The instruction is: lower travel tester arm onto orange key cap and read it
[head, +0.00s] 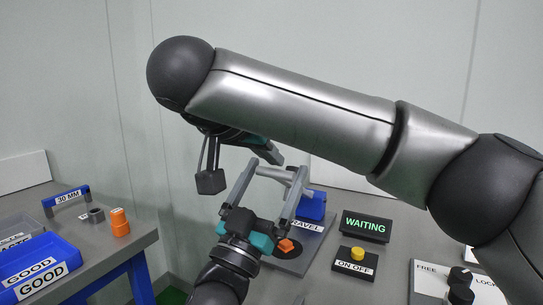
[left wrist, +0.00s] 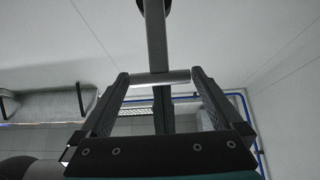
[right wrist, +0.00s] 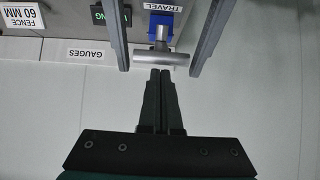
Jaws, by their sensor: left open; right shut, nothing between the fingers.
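The orange key cap (head: 286,245) sits on the travel tester's grey plate, beside my left gripper's palm. The blue tester block (head: 312,207) stands behind it and shows in the right wrist view (right wrist: 162,28). The tester arm's grey crossbar (head: 275,172) appears raised above the plate. My left gripper (left wrist: 158,76) is open, its fingers on either side of the crossbar (left wrist: 160,78). My right gripper (right wrist: 160,73) is shut and empty, its tips close to the crossbar (right wrist: 160,58); whether they touch is unclear. My right arm hides part of the head view.
A display (head: 366,227) reads WAITING, with a yellow ON OFF button (head: 357,254) in front. A FREE/LOCK panel (head: 430,285) is at the right.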

